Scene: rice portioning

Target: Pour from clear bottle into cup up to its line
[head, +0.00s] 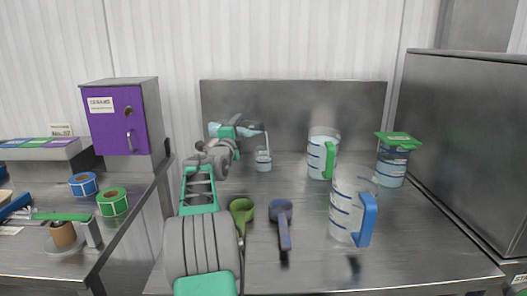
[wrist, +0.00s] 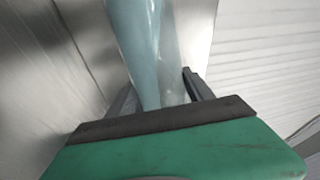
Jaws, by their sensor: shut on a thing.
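My gripper (head: 230,131) is shut on the clear bottle (head: 252,131), which lies tilted nearly on its side with its far end to the right. In the wrist view the bottle (wrist: 140,45), with pale blue inside, sits between the fingers of my gripper (wrist: 160,92). A small clear cup (head: 263,160) stands upright on the steel table below and near the bottle's right end. A thin pale line runs down from that end towards the cup; I cannot tell whether it is liquid. The cup's fill level and line are too small to read.
A green-handled jug (head: 318,146), a blue-handled jug (head: 347,205) and a green-lidded container (head: 392,165) stand to the right. A green scoop (head: 241,212) and a blue scoop (head: 281,215) lie in front. A steel backsplash (head: 290,100) is behind.

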